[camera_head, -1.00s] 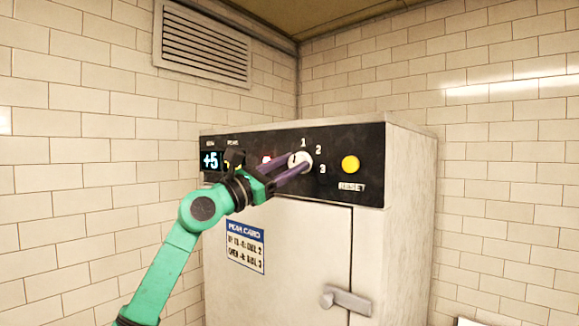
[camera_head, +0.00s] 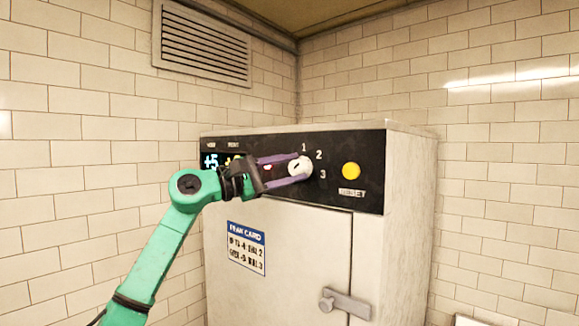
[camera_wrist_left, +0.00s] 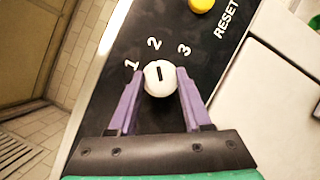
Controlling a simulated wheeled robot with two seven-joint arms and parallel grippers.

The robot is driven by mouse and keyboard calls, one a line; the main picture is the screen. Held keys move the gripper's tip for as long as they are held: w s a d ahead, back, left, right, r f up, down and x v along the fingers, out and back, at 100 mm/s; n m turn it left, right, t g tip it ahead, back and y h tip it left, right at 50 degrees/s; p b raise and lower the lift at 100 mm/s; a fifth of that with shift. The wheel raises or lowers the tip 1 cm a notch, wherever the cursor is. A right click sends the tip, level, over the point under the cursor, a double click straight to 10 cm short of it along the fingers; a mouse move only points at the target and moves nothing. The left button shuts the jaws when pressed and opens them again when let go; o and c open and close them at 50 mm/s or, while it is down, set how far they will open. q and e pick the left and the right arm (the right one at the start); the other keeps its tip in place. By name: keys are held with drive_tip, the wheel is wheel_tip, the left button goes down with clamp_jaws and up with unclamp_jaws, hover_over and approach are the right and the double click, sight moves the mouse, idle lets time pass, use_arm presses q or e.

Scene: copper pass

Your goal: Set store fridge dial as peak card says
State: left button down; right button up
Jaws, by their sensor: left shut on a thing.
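The white dial (camera_head: 300,167) sits on the fridge's black panel, with 1, 2 and 3 around it. My left gripper (camera_head: 298,168) is shut on the dial, one purple finger on each side. In the left wrist view the dial (camera_wrist_left: 159,77) lies between the fingertips, its dark mark pointing closest to the 2. The peak card (camera_head: 246,247) is on the front below; its lines seem to end in dial 2 and dial 3, with blurred numbers. The left display (camera_head: 210,162) reads +5. The display beside it (camera_head: 233,160) is partly hidden by my gripper. My right gripper is not in view.
A yellow reset button (camera_head: 351,171) sits right of the dial. The fridge door handle (camera_head: 346,302) sticks out below. Tiled walls stand behind and beside the fridge, with a vent (camera_head: 202,43) at upper left. The space in front of the door's right side is clear.

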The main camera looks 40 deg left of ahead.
use_arm(q)
drive_tip(key=shift+s+a+r, duration=0.1)
drive_tip(key=shift+r, duration=0.1)
drive_tip(key=c, duration=0.5)
unclamp_jaws()
drive_tip(key=shift+o, duration=0.8)
drive_tip(key=shift+w+f, duration=0.2)
drive_tip(key=shift+w, duration=0.15)
drive_tip(key=b+v, duration=1)
drive_tip(key=v, duration=0.4)
drive_tip(key=shift+s, duration=0.3)
